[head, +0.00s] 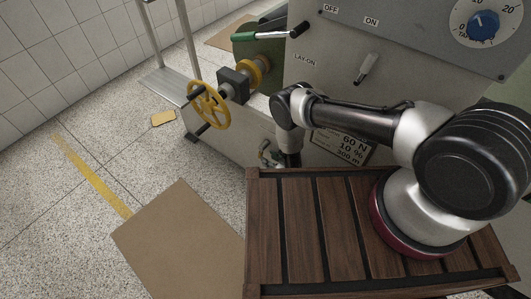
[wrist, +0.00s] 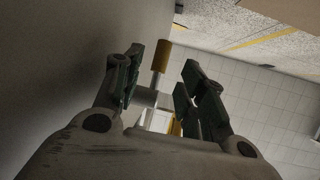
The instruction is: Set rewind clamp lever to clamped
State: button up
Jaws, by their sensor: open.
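In the wrist view, a lever with an orange-brown grip (wrist: 161,57) and a pale shank shows between the fingers of my gripper (wrist: 164,62). The fingers are open and apart, with gaps on both sides of the grip; the distance to it is unclear. No label on this lever is readable, so I cannot tell if it is the rewind clamp lever. In the head view, my wrist hangs down beside the machine's front panel, and its fingers are mostly hidden. A small metal fitting (head: 266,154) shows just left of it. A green-handled lever (head: 262,36) lies higher up.
The grey machine panel (head: 335,75) carries a LAY-ON lever (head: 367,67) and a blue dial (head: 484,24). A yellow handwheel (head: 209,105) sticks out at its left.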

aim_at(260, 154)
jog(key=x, duration=0.7)
jog(key=shift+a+f, duration=0.1)
jog(key=shift+f, duration=0.05)
grip_shut()
